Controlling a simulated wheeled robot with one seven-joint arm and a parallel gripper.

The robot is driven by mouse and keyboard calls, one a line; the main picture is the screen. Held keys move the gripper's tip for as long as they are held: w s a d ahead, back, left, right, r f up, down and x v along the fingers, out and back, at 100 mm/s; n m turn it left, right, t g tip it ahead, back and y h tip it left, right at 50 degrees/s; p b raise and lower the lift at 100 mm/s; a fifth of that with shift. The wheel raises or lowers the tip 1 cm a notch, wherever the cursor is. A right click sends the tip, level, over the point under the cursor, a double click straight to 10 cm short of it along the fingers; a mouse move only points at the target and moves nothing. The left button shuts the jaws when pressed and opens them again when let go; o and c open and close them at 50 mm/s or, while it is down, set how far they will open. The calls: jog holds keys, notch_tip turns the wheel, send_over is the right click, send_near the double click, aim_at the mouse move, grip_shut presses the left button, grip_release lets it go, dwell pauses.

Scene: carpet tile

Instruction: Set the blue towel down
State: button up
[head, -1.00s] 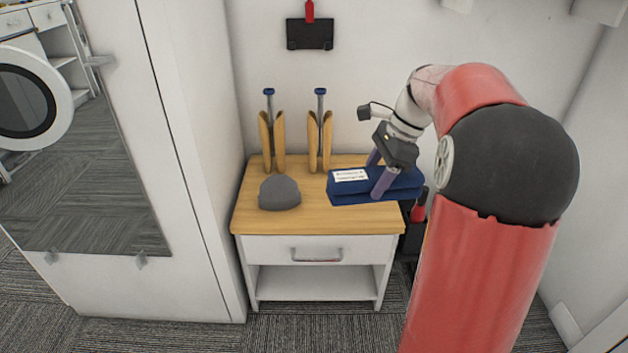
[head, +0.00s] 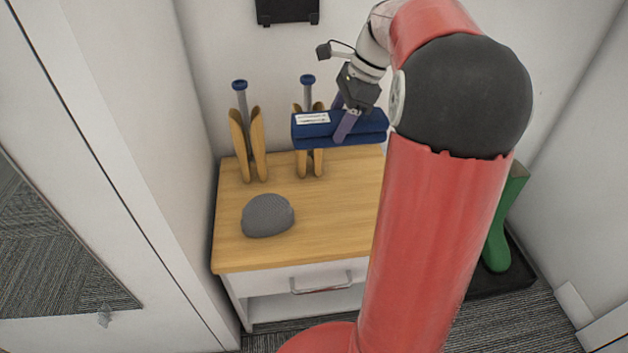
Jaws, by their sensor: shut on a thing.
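The blue towel (head: 370,128) is a dark blue folded bundle with a white label on its left part. My gripper (head: 342,120) is shut on it, one finger across its front face and the other behind it. The towel appears held above the back right part of the wooden top of a small white cabinet (head: 330,215). It hides part of the right wooden boot stretcher behind it. My red arm hides the right side of the cabinet.
A grey knitted cap (head: 268,215) lies on the cabinet's left front. Two wooden stretchers with blue knobs stand at the back, the left one (head: 248,145) fully visible. The top's middle is clear. A green boot (head: 503,225) stands in a dark tray on the right.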

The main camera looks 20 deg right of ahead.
notch_tip(320, 180, down, 19)
jog(key=shift+s+r+b, duration=0.1)
jog(key=shift+r+b, duration=0.05)
jog(key=shift+b, duration=1)
jog(key=shift+f, duration=0.2)
jog(key=o, duration=1.2)
